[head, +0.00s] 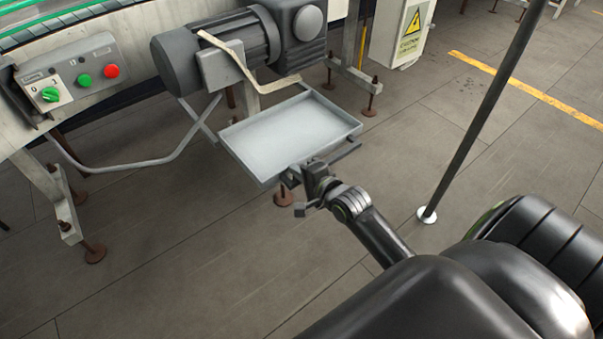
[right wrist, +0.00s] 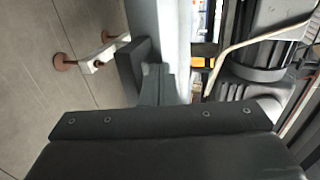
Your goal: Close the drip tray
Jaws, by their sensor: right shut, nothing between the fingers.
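The drip tray (head: 290,136) is a shallow grey rectangular tray below the motor in the head view, standing out toward me on its dark slide. Its front wall also shows in the right wrist view (right wrist: 172,50) as a pale upright band. My right gripper (head: 292,178) is at the tray's front edge, shut with nothing in it. In the right wrist view its dark fingers (right wrist: 150,85) are close against the tray's front wall; I cannot tell for sure whether they touch. My left gripper is not in view.
A grey motor (head: 240,45) with a pale cable hangs above the tray's back. A control box (head: 70,75) with green and red buttons is at left. A thin dark pole (head: 485,110) stands at right. Machine feet (head: 95,252) stand on the floor, which is open in front.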

